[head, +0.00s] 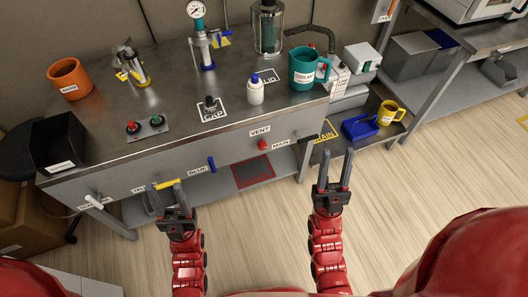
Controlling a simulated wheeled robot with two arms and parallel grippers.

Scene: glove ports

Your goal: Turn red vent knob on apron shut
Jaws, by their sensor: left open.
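The red vent knob (263,145) is on the front apron (235,160) of the metal workbench, just below the VENT label (260,131) and left of a MAIN label (281,144). My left gripper (166,195) is open, in front of the apron by the yellow handle, left of and lower in the picture than the knob. I cannot tell whether it touches that handle. My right gripper (334,168) has its two fingers apart with nothing between them, over the floor to the right of the knob. Neither gripper is at the knob.
The apron also carries a yellow handle (167,184), a blue handle (211,164) and a white handle (94,201). On the bench stand a teal coolant mug (303,70), a white bottle (256,93) and a black bin (58,142). A low shelf (345,136) holds a blue scoop (360,127).

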